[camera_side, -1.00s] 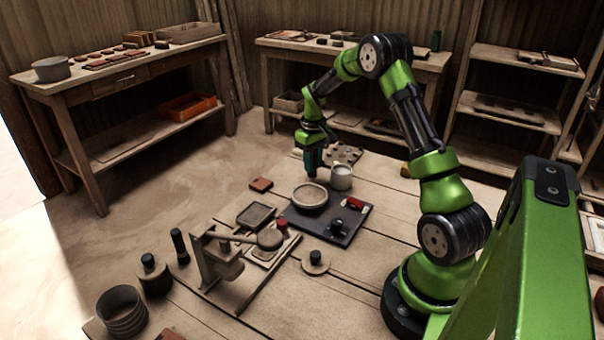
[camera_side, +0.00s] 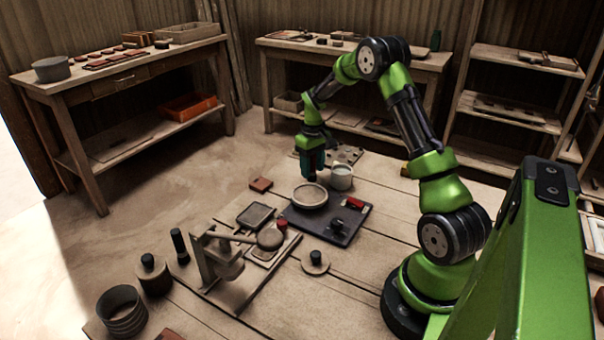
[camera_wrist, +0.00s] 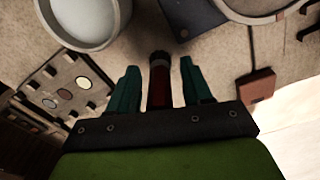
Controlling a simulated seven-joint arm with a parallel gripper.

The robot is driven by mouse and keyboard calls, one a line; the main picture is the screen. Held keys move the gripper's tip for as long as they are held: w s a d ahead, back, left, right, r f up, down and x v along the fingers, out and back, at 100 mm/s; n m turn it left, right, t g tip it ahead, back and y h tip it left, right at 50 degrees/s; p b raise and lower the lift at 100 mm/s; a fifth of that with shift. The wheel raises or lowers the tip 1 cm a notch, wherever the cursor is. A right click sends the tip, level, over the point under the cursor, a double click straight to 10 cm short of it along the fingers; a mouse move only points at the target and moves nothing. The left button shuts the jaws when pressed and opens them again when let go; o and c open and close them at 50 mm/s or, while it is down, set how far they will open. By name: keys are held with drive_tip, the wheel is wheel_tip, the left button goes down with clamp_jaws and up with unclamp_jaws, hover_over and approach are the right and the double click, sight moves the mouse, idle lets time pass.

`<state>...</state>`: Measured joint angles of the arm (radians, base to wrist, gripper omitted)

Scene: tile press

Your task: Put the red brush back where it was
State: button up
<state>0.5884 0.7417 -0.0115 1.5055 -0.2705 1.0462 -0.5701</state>
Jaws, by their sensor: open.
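The red brush (camera_wrist: 159,86) shows in the wrist view, with a red body, a pale band and a dark end. It lies between the two teal fingers of my gripper (camera_wrist: 168,85), with a visible gap on each side. The fingers are open. In the side view my gripper (camera_side: 311,168) points down behind the round pale dish and left of the pale cup. The brush is too small there to make out clearly, and its lower end is hidden in the wrist view.
The pale cup (camera_side: 341,177) stands close on the right. The holed board (camera_wrist: 62,95) lies beside it. The dark board (camera_side: 337,232) bears the round dish (camera_side: 310,196). A brown tile (camera_side: 261,185) lies left. The lever press (camera_side: 220,262) stands nearer the camera.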

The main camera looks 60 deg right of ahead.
wheel_tip(320, 180, up, 12)
drive_tip(key=shift+a+r, duration=0.1)
drive_tip(key=s+a+r+t, duration=0.2)
drive_tip(key=a+r, duration=0.3)
drive_tip(key=a, duration=0.3)
drive_tip(key=s+a+r+t, duration=0.1)
drive_tip(key=a+r, duration=0.4)
drive_tip(key=a, duration=0.2)
drive_tip(key=s+a+t+y, duration=0.2)
drive_tip(key=s+a+t, duration=0.2)
drive_tip(key=s+a, duration=1)
drive_tip(key=shift+a, duration=0.8)
